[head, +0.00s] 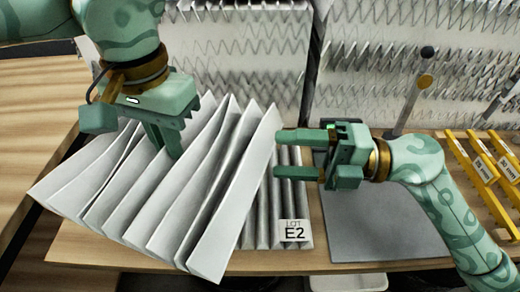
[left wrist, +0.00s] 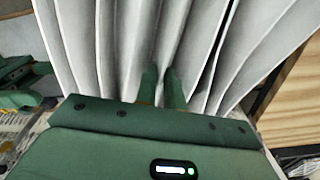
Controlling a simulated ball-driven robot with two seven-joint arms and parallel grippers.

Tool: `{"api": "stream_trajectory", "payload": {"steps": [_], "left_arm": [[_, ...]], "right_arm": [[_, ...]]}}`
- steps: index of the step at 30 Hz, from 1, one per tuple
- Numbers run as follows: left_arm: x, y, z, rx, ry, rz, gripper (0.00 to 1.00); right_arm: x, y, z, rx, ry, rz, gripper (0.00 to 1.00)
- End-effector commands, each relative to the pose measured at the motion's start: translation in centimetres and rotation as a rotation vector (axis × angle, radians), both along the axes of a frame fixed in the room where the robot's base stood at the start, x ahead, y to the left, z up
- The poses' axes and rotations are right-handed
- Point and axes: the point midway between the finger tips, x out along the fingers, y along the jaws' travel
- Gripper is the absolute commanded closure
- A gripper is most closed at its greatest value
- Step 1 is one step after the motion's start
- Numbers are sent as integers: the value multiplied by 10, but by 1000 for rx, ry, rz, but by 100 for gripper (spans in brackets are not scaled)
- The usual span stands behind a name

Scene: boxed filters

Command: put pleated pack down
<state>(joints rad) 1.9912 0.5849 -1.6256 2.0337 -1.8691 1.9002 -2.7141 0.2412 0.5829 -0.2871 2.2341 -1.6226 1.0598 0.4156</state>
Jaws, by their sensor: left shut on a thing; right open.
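A large white pleated pack (head: 205,185) is held tilted above the wooden table, its folds fanned out. My left gripper (head: 170,150) reaches down from above and is shut on one of its folds. In the left wrist view the pleats of the pack (left wrist: 110,50) fill the top, and the fingers of my left gripper (left wrist: 162,88) go in between them. My right gripper (head: 298,155) is open and empty, just right of the pack's right edge. I cannot tell if its upper finger touches the pack. What lies under the pack is mostly hidden.
Another grey pleated piece (head: 262,220) with a "LOT E2" label (head: 293,231) lies partly behind the pack. A grey mat (head: 375,225) is bare at the right. Pleated panels line the back.

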Motion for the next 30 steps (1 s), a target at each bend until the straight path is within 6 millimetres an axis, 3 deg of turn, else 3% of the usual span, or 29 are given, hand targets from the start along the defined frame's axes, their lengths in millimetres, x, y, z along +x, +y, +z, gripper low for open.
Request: {"api": "stream_trajectory", "payload": {"steps": [3,9,21,26,29,30], "left_arm": [[0,0,0,0,0,0,100],[0,0,0,0,0,0,100],[0,0,0,0,0,0,100],[0,0,0,0,-1,0,100],[0,0,1,-2,-1,0,100],[0,0,1,-2,-1,0,77]], "right_arm": [[4,25,1,4,-2,2,37],[8,53,1,4,0,-1,37],[10,62,0,1,1,-2,37],[10,62,0,0,2,-2,79],[10,62,-1,-1,3,-2,82],[10,62,-1,-1,3,-2,85]]}}
